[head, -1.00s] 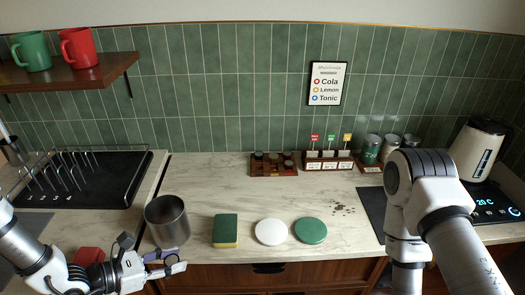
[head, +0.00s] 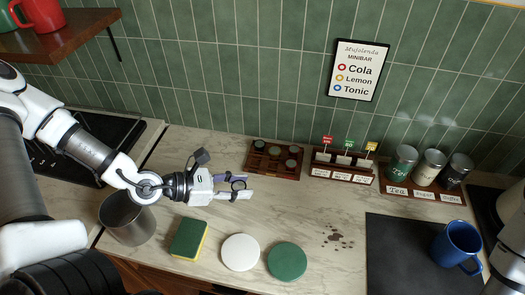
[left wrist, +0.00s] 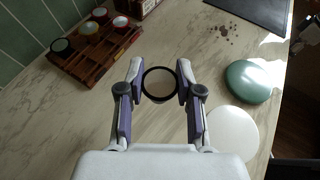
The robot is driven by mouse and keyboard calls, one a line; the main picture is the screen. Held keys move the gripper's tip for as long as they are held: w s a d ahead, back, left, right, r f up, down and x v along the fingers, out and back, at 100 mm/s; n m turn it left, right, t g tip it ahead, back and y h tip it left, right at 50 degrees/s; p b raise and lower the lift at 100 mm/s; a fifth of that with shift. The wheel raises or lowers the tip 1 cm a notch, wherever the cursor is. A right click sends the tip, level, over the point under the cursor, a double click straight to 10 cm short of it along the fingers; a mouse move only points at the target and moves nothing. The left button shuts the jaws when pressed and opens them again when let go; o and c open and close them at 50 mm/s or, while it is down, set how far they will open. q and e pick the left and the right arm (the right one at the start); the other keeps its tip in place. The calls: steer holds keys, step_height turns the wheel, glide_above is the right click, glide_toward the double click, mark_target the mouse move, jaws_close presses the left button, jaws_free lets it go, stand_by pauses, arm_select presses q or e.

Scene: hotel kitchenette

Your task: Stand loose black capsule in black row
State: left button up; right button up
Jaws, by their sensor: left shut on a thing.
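My left gripper (head: 243,189) is over the counter, left of the wooden capsule rack. In the left wrist view its fingers (left wrist: 158,86) are shut on the black capsule (left wrist: 159,84), which shows a dark round rim and a paler top. In the head view the capsule (head: 238,185) is a small dark ring between the fingers. The capsule rack (head: 273,170) has rows of slots and holds several capsules. In the left wrist view the rack (left wrist: 100,66) is at upper left, apart from the held capsule. My right gripper is out of view.
A green-yellow sponge (head: 188,238), white disc (head: 240,252) and green disc (head: 287,261) lie in front. A metal pot (head: 126,220) stands at left. Right of the rack are a flagged holder (head: 341,170) and canisters (head: 430,167). Dark spots (head: 337,237) mark the counter.

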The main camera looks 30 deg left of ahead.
arm_select(q)
steer(key=w, duration=0.1)
steer(key=w+b, duration=0.1)
steer(key=w+a, duration=0.1)
steer(key=shift+f, duration=0.25)
steer(key=w, duration=0.4)
steer(key=w+a+p, duration=0.1)
steer(key=w, duration=0.2)
steer(key=w+a+f, duration=0.1)
steer(key=w, duration=0.3)
steer(key=shift+w+a+p, duration=0.15)
steer(key=shift+w+p, duration=0.15)
steer(key=shift+p, duration=0.05)
steer(key=shift+f, duration=0.2)
step_height(320, 180, down, 3)
steer(key=shift+a+r+p, duration=0.15)
steer(key=shift+r+p, duration=0.05)
steer(key=shift+p, duration=0.45)
steer(key=shift+w+f, duration=0.15)
steer(key=shift+f, duration=0.15)
steer(key=shift+f+b, duration=0.15)
steer(key=shift+b, duration=0.3)
steer(key=shift+f+b, duration=0.4)
steer(key=shift+b, duration=0.15)
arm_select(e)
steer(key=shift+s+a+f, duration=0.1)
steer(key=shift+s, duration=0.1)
arm_select(q)
steer(key=o, duration=0.7)
steer(key=shift+r, duration=0.1)
